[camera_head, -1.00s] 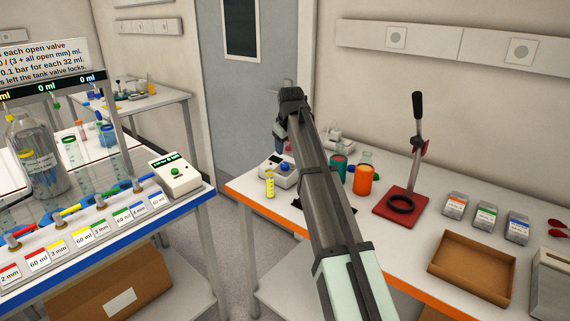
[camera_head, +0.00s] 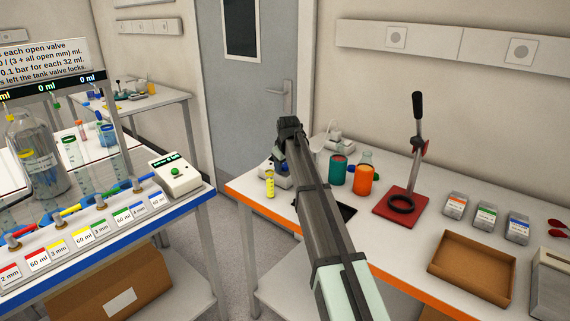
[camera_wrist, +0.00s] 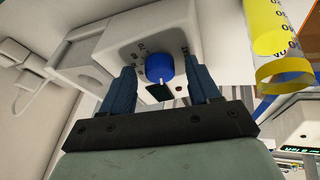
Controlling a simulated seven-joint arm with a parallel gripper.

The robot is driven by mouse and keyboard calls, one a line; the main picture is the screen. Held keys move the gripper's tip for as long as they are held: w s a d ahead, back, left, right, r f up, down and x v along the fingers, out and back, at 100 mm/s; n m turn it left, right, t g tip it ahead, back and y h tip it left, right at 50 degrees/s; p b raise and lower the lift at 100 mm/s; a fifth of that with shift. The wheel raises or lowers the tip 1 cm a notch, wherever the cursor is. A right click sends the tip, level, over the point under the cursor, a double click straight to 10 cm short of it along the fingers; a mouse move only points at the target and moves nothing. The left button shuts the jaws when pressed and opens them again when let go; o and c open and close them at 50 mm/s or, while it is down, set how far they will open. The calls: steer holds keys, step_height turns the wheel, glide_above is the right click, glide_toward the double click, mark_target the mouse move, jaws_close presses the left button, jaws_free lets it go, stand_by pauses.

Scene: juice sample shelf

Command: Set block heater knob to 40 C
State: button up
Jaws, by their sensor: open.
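The block heater (camera_wrist: 175,25) is a pale box with a blue knob (camera_wrist: 159,67) on its face, shown in the wrist view. Dark scale marks curve around the knob; they are too small to read surely, and I cannot tell the set value. A small dark rectangle and a red dot sit close to the knob. My gripper (camera_wrist: 157,69) is open, with one blue finger on each side of the knob. I cannot tell whether the fingers touch it. In the head view the heater (camera_head: 267,169) is mostly hidden behind my gripper (camera_head: 281,162).
A yellow-marked cylinder (camera_head: 270,186) stands close beside the heater and also shows in the wrist view (camera_wrist: 268,20). Green (camera_head: 338,170) and orange (camera_head: 364,180) containers stand to the right. Farther right are a red-based press (camera_head: 400,206) and a brown tray (camera_head: 470,262).

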steer(key=c, duration=1)
steer(key=shift+c, duration=0.2)
steer(key=shift+m, duration=0.3)
steer(key=m, duration=0.1)
steer(key=m+h, duration=0.1)
steer(key=m, duration=0.1)
steer(key=m+h, duration=0.1)
steer(key=m, duration=0.1)
steer(key=shift+s+a+t, duration=0.1)
steer(key=shift+a+t, duration=0.15)
steer(key=shift+t, duration=0.05)
steer(key=m+h, duration=0.1)
steer(key=m, duration=0.2)
steer(key=m+h, duration=0.1)
steer(key=m, duration=0.2)
steer(key=shift+a, duration=0.1)
steer(key=shift+m, duration=0.3)
steer(key=o, duration=1)
